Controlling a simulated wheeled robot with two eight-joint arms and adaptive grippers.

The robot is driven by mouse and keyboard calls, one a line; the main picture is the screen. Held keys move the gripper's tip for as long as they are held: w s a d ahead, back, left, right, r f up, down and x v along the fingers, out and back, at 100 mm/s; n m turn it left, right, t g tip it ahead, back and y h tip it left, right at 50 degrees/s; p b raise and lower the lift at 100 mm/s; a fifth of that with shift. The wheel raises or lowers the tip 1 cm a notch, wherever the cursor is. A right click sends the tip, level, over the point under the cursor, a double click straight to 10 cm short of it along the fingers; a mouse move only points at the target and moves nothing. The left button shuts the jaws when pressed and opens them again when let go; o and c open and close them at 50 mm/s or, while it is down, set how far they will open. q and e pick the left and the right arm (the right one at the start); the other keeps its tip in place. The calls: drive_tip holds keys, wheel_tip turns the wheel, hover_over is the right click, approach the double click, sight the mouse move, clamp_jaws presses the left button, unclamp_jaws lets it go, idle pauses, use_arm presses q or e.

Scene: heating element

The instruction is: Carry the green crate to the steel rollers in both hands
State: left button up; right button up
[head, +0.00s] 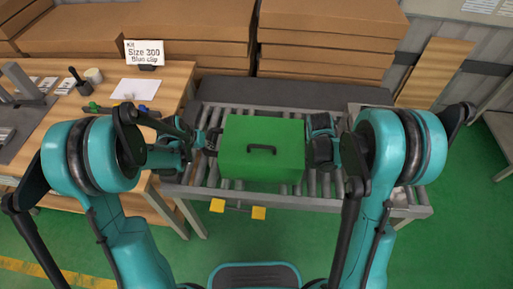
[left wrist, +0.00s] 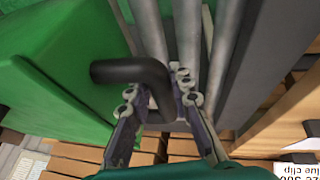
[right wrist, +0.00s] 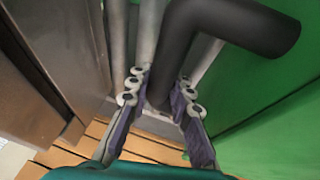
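The green crate (head: 240,165), with a black handle on its lid, is level over the steel rollers (head: 325,190) in the head view; it appears to rest on them. My left gripper (head: 209,142) is at its left side. In the left wrist view, a black side handle (left wrist: 130,72) passes between the left fingers (left wrist: 158,100), which stand apart with gaps around it. My right gripper (head: 312,140) is at the crate's right side. In the right wrist view, the other side handle (right wrist: 235,22) passes between the right fingers (right wrist: 160,98), also spread apart.
A wooden workbench (head: 60,150) with a sign (head: 144,53) and small items stands at the left. Stacked cardboard boxes (head: 325,50) lie behind the rollers. Green floor (head: 460,190) is clear at the right.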

use_arm(q)
drive_tip(key=o, duration=0.4)
drive_tip(key=shift+r, duration=0.1)
use_arm(e)
drive_tip(key=o, duration=0.4)
drive_tip(key=shift+r, duration=0.15)
drive_tip(key=shift+s+r, duration=0.1)
use_arm(q)
drive_tip(key=v, duration=1.2)
use_arm(e)
drive_tip(key=v, duration=1.1)
drive_tip(key=shift+s+a+r, duration=0.1)
drive_tip(key=shift+s+r, duration=0.05)
drive_tip(key=shift+r, duration=0.2)
